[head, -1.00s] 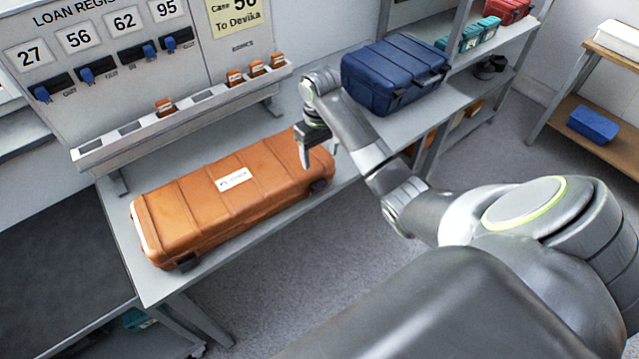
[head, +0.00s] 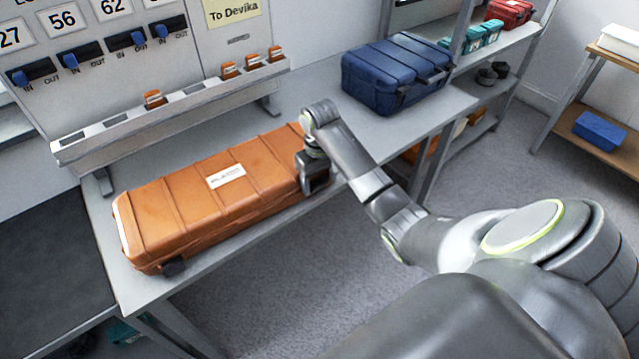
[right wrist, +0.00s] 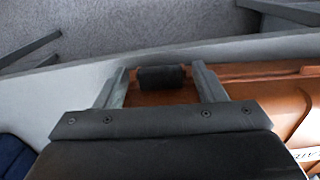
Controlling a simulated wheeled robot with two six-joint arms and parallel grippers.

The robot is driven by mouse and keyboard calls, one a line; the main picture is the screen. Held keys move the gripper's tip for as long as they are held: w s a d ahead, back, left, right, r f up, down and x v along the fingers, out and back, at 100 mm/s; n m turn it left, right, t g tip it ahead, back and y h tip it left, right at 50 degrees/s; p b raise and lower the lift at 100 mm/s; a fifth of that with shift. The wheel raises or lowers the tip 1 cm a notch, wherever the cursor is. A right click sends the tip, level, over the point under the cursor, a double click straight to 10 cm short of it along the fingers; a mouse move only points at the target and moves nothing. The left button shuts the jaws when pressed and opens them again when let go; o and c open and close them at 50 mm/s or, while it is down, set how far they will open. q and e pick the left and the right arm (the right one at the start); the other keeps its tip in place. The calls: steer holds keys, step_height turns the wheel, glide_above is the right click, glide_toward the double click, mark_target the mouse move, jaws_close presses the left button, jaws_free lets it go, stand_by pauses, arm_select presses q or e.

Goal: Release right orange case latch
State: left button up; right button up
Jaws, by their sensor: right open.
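The orange case (head: 205,192) lies closed on the grey bench, with a white label on its lid. Its right latch is hidden behind my right gripper (head: 315,188) in the head view. In the right wrist view that black latch (right wrist: 162,77) sits on the orange front wall, between the two fingers of my right gripper (right wrist: 161,72). The fingers are open, one on each side of the latch, with a small gap showing at each side. The case's left latch (head: 173,267) is dark and shows at the front left. My left gripper is not in view.
A blue case (head: 395,75) stands on the bench to the right, behind my right arm. A loan board (head: 120,50) with a slotted rail (head: 180,110) stands behind the orange case. The bench's front edge (head: 240,243) runs close before the case.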

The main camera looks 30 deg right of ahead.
steer(key=shift+f, duration=0.25)
steer(key=c, duration=1)
steer(key=shift+s+r+t+p, duration=0.15)
steer(key=shift+s+t+p, duration=0.25)
steer(key=shift+t+p, duration=0.75)
steer(key=shift+s+t+p, duration=0.25)
steer(key=shift+t+p, duration=0.4)
steer(key=shift+p, duration=0.25)
steer(key=shift+s+f+t, duration=0.15)
steer(key=shift+f+t, duration=0.15)
steer(key=shift+t, duration=0.1)
steer(key=shift+s+f+t+b, duration=0.2)
steer(key=shift+f+t+b, duration=0.15)
steer(key=shift+t, duration=0.7)
steer(key=shift+s+f+t+b, duration=0.2)
steer(key=shift+t+b, duration=0.25)
steer(key=shift+t, duration=0.65)
steer(key=shift+s+f+t+b, duration=0.15)
steer(key=shift+f+t+b, duration=0.2)
steer(key=shift+t, duration=0.7)
